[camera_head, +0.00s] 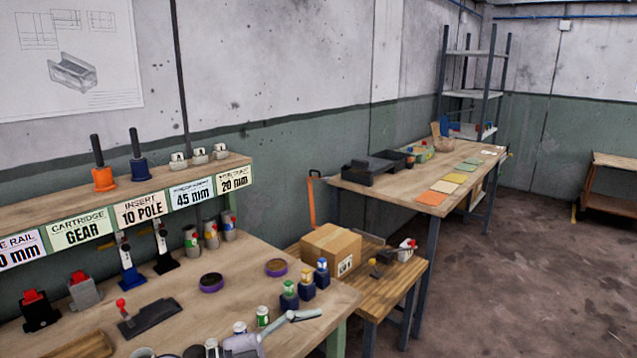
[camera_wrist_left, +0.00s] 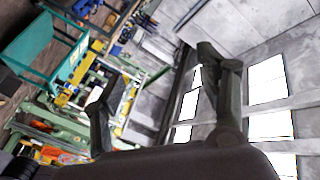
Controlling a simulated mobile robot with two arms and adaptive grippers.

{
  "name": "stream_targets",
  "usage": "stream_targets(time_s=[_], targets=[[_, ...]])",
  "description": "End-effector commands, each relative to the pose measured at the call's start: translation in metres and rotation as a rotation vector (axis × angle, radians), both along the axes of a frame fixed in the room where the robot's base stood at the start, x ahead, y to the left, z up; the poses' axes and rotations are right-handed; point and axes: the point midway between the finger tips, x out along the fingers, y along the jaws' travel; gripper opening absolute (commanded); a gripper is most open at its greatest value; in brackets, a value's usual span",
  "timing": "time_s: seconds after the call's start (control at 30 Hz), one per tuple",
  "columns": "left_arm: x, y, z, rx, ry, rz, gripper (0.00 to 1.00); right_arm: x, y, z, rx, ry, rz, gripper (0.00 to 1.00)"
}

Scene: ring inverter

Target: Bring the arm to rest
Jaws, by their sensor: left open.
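My left gripper (camera_wrist_left: 160,80) shows in the left wrist view with its two dark fingers spread wide apart and nothing between them. Behind the fingers are tilted background shapes: bright windows, a grey wall and green and yellow racks. No work surface lies close to the fingertips. Neither gripper shows in the head view, so the left gripper's place relative to the benches cannot be told.
Several small cans and blue-based blocks, a black fixture (camera_head: 150,318) and a grey-handled tool (camera_head: 262,338) crowd the near bench. A labelled shelf (camera_head: 120,208) rises behind it. A cardboard box (camera_head: 331,249) sits on a lower table. The floor (camera_head: 530,290) at right is clear.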

Motion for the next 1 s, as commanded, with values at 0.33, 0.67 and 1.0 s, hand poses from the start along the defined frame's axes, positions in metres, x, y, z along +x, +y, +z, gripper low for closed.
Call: stream_targets(time_s=[0.33, 0.67, 1.0], targets=[[0.029, 0.097, 0.039, -0.535, 0.071, 0.696, 0.67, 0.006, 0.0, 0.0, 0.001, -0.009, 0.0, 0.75], [-0.027, 0.206, -0.115, -0.353, 0.631, 1.367, 0.67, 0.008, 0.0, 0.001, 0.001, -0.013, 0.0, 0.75], [-0.169, 0.209, -0.226, 0.112, 1.194, 1.463, 0.67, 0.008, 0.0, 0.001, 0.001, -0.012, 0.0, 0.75]])
